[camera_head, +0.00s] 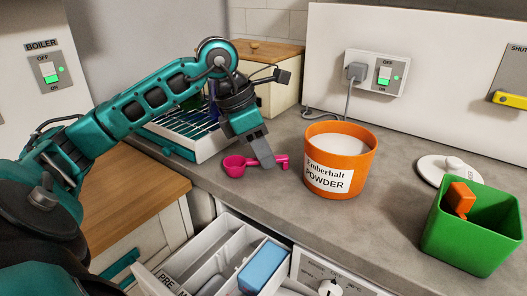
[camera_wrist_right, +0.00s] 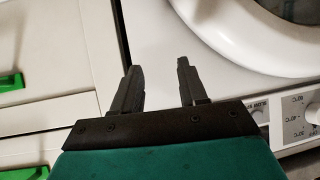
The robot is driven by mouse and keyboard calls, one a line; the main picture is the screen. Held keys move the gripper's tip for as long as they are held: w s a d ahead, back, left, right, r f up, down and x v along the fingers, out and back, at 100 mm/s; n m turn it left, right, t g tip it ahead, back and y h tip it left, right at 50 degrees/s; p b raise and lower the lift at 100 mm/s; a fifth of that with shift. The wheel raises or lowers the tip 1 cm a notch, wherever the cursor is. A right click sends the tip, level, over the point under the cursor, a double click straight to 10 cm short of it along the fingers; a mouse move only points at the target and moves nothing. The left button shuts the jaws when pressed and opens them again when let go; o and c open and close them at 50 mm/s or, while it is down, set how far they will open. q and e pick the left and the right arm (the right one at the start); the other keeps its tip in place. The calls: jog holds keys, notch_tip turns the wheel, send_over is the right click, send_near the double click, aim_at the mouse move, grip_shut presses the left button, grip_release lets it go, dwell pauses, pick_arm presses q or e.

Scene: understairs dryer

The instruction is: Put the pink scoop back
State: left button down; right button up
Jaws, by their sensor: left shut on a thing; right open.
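The pink scoop (camera_head: 235,168) is at the grey worktop, left of the orange powder tub (camera_head: 324,183), with its round bowl to the left and its handle to the right. My left gripper (camera_head: 267,162) comes down over the handle and is shut on it. I cannot tell whether the scoop touches the worktop. The orange tub is open, full of white powder and labelled "Emberhalt POWDER". My right gripper (camera_wrist_right: 155,80) is open and empty in the right wrist view, in front of the white dryer (camera_wrist_right: 190,60).
A green bin (camera_head: 470,250) with an orange item (camera_head: 460,198) inside stands at the right. A white lid (camera_head: 436,169) lies behind it. An open drawer (camera_head: 195,262) holds a blue block (camera_head: 263,268). A rack (camera_head: 180,140) and wooden-topped box (camera_head: 265,75) stand behind my left arm.

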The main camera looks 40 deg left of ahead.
aim_at(240, 159)
pick_arm(q)
jog(key=c, duration=1.1)
grip_release()
jog(key=shift+f, duration=0.1)
jog(key=shift+r+p, duration=0.3)
jog(key=p+v, duration=0.2)
jog(key=v, duration=0.9)
jog(key=shift+s+a+r, duration=0.15)
jog(key=shift+r, duration=0.15)
